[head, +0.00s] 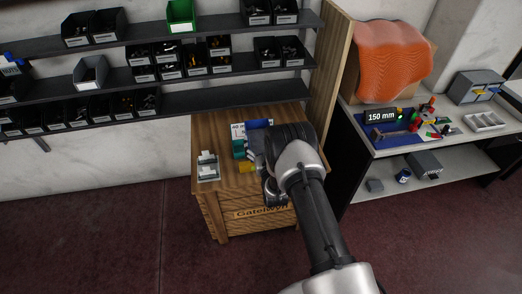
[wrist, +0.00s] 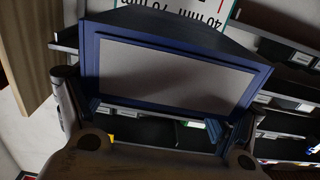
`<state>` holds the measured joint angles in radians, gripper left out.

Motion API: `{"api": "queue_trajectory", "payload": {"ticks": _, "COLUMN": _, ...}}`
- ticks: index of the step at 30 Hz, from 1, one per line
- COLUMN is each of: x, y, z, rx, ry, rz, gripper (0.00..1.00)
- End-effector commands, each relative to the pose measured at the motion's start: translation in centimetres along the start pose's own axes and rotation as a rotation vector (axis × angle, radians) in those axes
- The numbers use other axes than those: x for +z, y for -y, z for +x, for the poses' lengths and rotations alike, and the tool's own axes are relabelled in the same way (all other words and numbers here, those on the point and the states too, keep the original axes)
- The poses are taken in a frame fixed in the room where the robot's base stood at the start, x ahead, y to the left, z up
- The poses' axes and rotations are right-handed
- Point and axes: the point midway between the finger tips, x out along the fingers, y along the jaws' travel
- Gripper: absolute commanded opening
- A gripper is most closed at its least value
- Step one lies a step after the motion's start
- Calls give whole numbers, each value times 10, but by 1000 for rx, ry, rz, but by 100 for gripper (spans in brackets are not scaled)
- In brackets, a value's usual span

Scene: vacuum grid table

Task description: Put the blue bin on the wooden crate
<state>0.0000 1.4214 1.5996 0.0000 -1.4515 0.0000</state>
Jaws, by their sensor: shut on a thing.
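The blue bin, with a large grey-white panel on its face, fills the upper middle of the wrist view (wrist: 170,72). My gripper (wrist: 158,105) has one finger at each side of it and is shut on it. In the head view a small blue part (head: 257,123) shows beside my gripper, above the wooden crate (head: 228,206). My wrist hides most of the bin and the fingertips there. I cannot tell whether the bin touches the crate top.
Shelves of small bins (head: 190,102) stand behind. A wooden panel (head: 336,75) and a cluttered table are at right.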

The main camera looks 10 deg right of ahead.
Motion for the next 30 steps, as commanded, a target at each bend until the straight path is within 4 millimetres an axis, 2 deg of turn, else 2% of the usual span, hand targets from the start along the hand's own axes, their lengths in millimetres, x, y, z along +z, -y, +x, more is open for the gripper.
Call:
{"api": "queue_trajectory", "payload": {"ticks": 7, "x": 38, "y": 0, "z": 0, "rx": 0, "ry": 1, "rz": 0, "gripper": 53}}
{"api": "queue_trajectory", "payload": {"ticks": 23, "x": 46, "y": 0, "z": 0, "rx": 0, "ry": 1, "rz": 0, "gripper": 53}}
{"api": "queue_trajectory", "payload": {"ticks": 24, "x": 46, "y": 0, "z": 0, "rx": 0, "ry": 1, "rz": 0, "gripper": 86}}
{"api": "queue_trajectory", "payload": {"ticks": 30, "x": 46, "y": 0, "z": 0, "rx": 0, "ry": 2, "rz": 0, "gripper": 99}}
